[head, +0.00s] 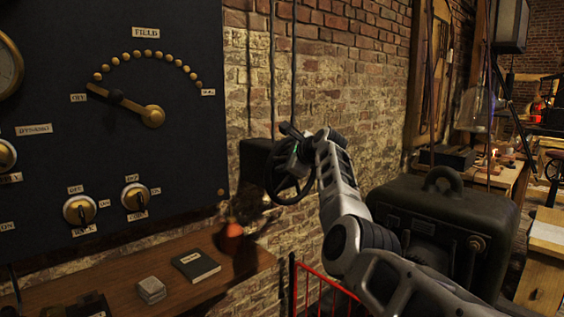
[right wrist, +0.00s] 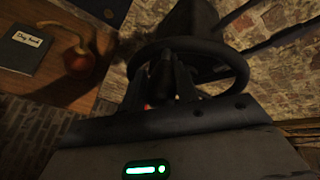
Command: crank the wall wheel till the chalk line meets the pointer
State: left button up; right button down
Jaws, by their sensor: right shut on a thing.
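The dark wall wheel (head: 297,197) is mounted on a black box (head: 255,166) on the brick wall, in the middle of the head view. My right gripper (head: 290,146) is at the wheel's upper part. In the right wrist view the wheel's rim (right wrist: 243,68) arches across the top. There, my right gripper's fingers (right wrist: 168,88) are shut on the wheel's dark crank handle (right wrist: 161,72). The chalk line and the pointer cannot be made out in either view; shadow and my arm cover part of the wheel. My left gripper is not in view.
A black panel (head: 180,190) with dial and knobs stands left. A dark machine (head: 445,215) and red railing (head: 325,283) are close to my right arm.

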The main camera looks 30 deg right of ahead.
jog(key=c, duration=1.1)
grip_release()
jog(key=shift+s+d, duration=0.1)
jog(key=shift+d, duration=0.25)
jog(key=shift+a, duration=0.15)
jog(key=b+v, duration=0.3)
jog(key=v, duration=1.3)
